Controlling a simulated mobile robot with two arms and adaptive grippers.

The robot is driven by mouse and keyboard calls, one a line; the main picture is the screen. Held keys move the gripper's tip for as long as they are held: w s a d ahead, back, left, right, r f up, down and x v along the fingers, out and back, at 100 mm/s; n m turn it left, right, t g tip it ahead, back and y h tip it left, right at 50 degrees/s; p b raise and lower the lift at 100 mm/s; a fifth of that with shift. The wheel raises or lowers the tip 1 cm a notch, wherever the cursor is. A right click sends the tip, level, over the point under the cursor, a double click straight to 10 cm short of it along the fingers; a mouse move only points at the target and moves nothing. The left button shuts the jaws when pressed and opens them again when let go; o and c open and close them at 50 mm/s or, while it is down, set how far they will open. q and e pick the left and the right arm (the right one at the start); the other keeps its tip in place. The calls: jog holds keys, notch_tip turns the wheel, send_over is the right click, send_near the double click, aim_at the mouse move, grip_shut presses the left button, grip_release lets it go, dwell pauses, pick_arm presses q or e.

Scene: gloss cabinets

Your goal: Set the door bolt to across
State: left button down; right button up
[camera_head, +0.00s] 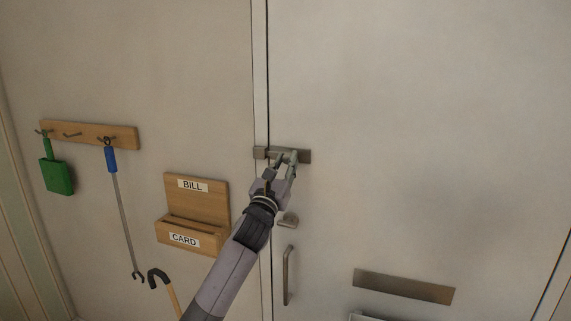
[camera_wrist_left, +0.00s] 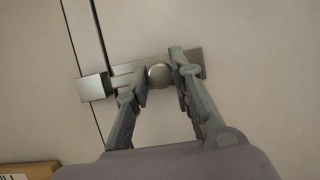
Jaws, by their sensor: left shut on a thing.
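The door bolt (camera_head: 304,156) is a grey metal fitting on the pale door, near the door's left edge. Its keeper (camera_wrist_left: 94,88) sits on the frame side, left of the dark gap. The round knob (camera_wrist_left: 159,76) of the bolt shows between the fingers in the left wrist view. My left gripper (camera_head: 283,160) is shut on the knob, with one finger on each side; it also fills the lower left wrist view (camera_wrist_left: 158,79). The fingers partly hide the bar, and I cannot tell how far its end reaches into the keeper. My right gripper is not in view.
Below the bolt are a small latch knob (camera_head: 289,220) and a vertical pull handle (camera_head: 288,275). A metal letter plate (camera_head: 403,286) is lower right.

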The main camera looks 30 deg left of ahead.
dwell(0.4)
pick_arm(q)
jog(key=shift+s+a, duration=0.2)
jog(key=shift+a, duration=0.75)
jog(key=shift+s+a, duration=0.2)
jog(key=shift+a, duration=0.75)
jog(key=shift+d, duration=0.1)
jog(key=c, duration=1.8)
grip_release()
jog(key=shift+c, duration=0.2)
jog(key=o, duration=0.4)
jog(key=shift+a, duration=0.2)
jog(key=shift+o, duration=0.2)
jog(key=shift+d, duration=0.15)
